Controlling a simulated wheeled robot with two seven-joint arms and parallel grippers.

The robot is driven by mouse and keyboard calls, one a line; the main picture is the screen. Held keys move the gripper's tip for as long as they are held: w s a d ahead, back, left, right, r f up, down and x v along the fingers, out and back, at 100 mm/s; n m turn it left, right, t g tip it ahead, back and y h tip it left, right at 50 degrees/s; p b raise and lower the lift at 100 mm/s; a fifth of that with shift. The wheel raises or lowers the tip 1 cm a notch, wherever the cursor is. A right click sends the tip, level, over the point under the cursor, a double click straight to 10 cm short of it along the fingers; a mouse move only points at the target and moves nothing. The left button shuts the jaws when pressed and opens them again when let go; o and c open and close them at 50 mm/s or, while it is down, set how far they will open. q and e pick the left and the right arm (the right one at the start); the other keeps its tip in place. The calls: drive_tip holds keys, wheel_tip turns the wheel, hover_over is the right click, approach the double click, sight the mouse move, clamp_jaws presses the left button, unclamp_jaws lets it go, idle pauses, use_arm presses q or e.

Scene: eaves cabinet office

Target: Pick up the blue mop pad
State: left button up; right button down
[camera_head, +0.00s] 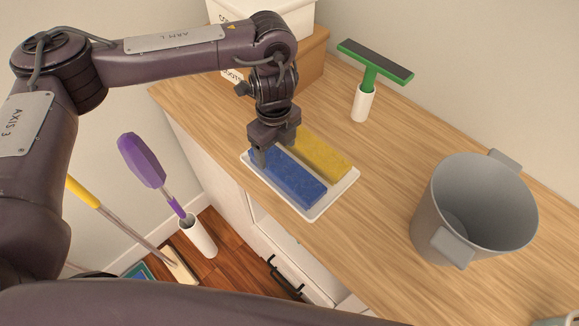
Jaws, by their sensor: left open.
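The blue mop pad (291,181) lies flat in a white tray (313,216) on the wooden counter. A yellow pad (324,155) lies beside it in the same tray, on its far right side. My left gripper (272,160) points down over the upper left end of the blue pad. Its jaws are open, and one finger shows at the pad's left end. The gripper body hides part of both pads' upper ends, and I cannot tell whether a finger touches the blue pad. My right gripper is not in view.
A grey bucket (432,210) stands on the counter at right. A green squeegee (370,78) stands in a white holder behind the tray. Boxes (312,62) sit at the back. A purple duster (142,160) and a yellow-handled broom (84,193) stand left of the cabinet.

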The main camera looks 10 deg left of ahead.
sight(277, 161)
use_arm(q)
drive_tip(key=shift+s+f, duration=0.2)
drive_tip(key=shift+f, duration=0.4)
drive_tip(key=shift+w+f, duration=0.15)
drive_tip(key=shift+f, duration=1.25)
drive_tip(key=shift+w+f, duration=0.15)
drive_tip(key=shift+f, duration=1.2)
drive_tip(key=c, duration=0.7)
